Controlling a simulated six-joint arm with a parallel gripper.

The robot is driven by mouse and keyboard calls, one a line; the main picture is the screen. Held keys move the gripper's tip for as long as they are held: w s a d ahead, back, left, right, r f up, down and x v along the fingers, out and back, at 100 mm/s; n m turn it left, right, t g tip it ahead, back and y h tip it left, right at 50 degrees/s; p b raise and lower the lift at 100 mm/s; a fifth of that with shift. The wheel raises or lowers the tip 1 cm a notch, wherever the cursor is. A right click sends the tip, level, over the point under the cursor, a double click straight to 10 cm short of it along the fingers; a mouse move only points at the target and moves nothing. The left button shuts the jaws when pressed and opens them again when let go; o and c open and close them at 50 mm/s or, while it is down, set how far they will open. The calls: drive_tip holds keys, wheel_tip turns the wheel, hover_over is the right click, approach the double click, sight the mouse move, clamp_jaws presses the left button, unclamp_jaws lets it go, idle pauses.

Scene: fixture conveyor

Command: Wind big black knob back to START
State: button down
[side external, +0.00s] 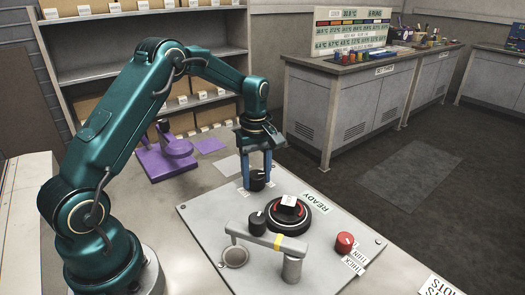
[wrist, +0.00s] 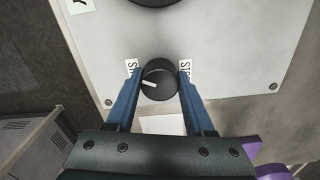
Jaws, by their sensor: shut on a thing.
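My gripper (side external: 257,172) reaches straight down at the far edge of the grey panel (side external: 205,222). Its two blue fingers are shut on a black knob (side external: 257,184), one on each side. In the wrist view the knob (wrist: 161,76) sits between the fingertips, and its white pointer line points left and slightly up. A white label (wrist: 131,68) stands left of the knob and another label (wrist: 186,68) stands right of it. Both begin with S, but the fingers hide part of them, so I cannot tell which is START.
A round black-and-red dial (side external: 289,219) with a white block on top, a smaller black knob (side external: 257,223), a grey lever arm (side external: 262,238) and a red knob (side external: 345,242) stand nearby. A purple fixture (side external: 167,160) is left of my gripper.

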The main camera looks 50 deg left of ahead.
sight(256, 174)
drive_tip(key=n, duration=0.5)
drive_tip(key=shift+n, duration=0.3)
idle(0.4)
drive_tip(key=shift+c, duration=1.4)
unclamp_jaws()
drive_tip(key=shift+r, duration=2.6)
